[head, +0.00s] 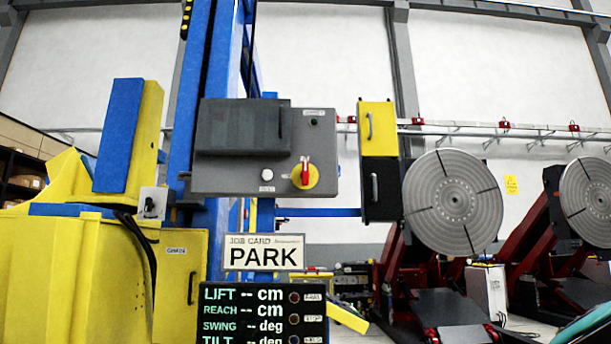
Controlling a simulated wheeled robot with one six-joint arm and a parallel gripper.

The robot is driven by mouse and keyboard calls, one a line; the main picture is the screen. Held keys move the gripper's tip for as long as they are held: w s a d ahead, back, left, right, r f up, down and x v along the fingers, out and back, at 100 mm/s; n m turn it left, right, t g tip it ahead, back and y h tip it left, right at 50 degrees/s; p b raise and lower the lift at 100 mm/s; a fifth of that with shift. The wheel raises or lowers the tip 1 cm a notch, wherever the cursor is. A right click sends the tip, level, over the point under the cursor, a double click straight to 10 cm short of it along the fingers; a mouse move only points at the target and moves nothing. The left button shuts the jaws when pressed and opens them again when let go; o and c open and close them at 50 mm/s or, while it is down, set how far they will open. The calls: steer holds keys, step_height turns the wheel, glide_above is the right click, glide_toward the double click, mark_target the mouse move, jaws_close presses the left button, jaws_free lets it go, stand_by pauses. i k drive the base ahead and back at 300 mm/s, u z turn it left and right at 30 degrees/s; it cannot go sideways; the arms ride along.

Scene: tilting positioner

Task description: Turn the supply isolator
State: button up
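The supply isolator is most likely the rotary switch (305,175) with a red handle on a round yellow plate, at the lower right of a grey control box (225,176) in the head view. Its red handle stands about upright. A white round button (267,174) with a small label sits to its left. A dark green lamp or button (314,122) is above it, under a label too small to read. A dark grey cover (242,128) spans the upper left of the box. My gripper does not show in the head view, and nothing touches the switch.
A blue column (206,60) stands behind the box. A job card (263,252) reading PARK and a display (262,316) with blank readings hang below. Yellow machinery (55,270) fills the left. Round slotted tables (452,203) stand at right. Space before the switch looks clear.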

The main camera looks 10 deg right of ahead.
mark_target(304, 174)
steer(key=k, duration=0.55)
steer(key=u, duration=0.65)
steer(key=i, duration=1.2)
steer(key=z, duration=0.1)
